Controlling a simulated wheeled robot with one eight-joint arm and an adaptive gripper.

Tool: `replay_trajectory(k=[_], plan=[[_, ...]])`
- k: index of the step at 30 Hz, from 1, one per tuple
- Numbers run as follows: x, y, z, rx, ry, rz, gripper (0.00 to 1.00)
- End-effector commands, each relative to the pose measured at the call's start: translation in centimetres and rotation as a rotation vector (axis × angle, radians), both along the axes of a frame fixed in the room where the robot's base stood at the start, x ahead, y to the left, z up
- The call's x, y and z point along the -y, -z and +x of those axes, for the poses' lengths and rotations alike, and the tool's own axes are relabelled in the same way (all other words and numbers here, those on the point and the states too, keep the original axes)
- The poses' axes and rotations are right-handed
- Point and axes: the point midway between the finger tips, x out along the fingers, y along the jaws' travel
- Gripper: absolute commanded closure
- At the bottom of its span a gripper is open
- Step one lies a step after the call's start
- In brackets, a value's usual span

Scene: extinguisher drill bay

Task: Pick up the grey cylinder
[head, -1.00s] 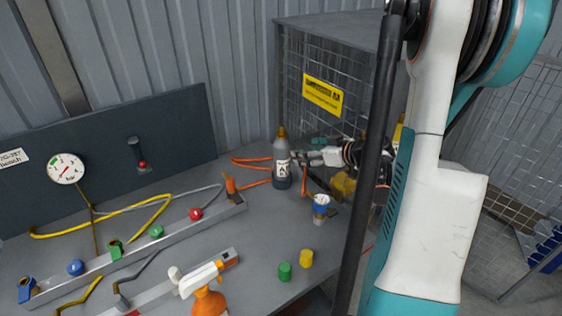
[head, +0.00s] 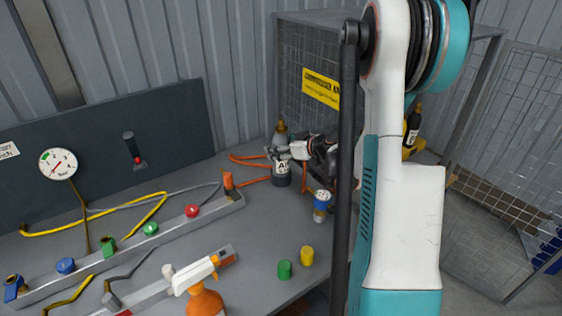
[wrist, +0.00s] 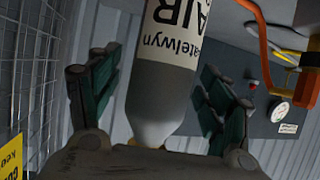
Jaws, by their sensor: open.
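The grey cylinder (head: 281,178) stands upright on the bench near the cage, with a brass-coloured top and a white label reading "AIR". In the wrist view the cylinder (wrist: 160,85) fills the space between the two green-padded fingers of my gripper (wrist: 150,95), with its label and rounded grey shoulder showing.
Orange hoses (head: 250,160) lie beside the cylinder. A blue-and-white can (head: 321,206) stands in front of it, with green (head: 285,270) and yellow (head: 307,256) caps nearer. A mesh cage (head: 310,75) is behind. A spray bottle (head: 203,298) and manifold rail (head: 130,250) are left.

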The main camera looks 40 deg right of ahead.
Motion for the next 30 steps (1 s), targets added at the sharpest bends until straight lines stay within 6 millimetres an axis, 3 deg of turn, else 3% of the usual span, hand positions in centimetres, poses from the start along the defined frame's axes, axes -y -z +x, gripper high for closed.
replay_trajectory(k=[7,16,26,30], plan=[[-0.1,0.0,0.2,0.0,0.0,0.0,0.3],[0.0,0.0,0.2,0.0,0.0,0.0,0.98],[0.0,-0.2,0.2,0.001,0.0,0.001,1.0],[-0.1,-1.3,0.2,0.001,0.0,0.001,1.0]])
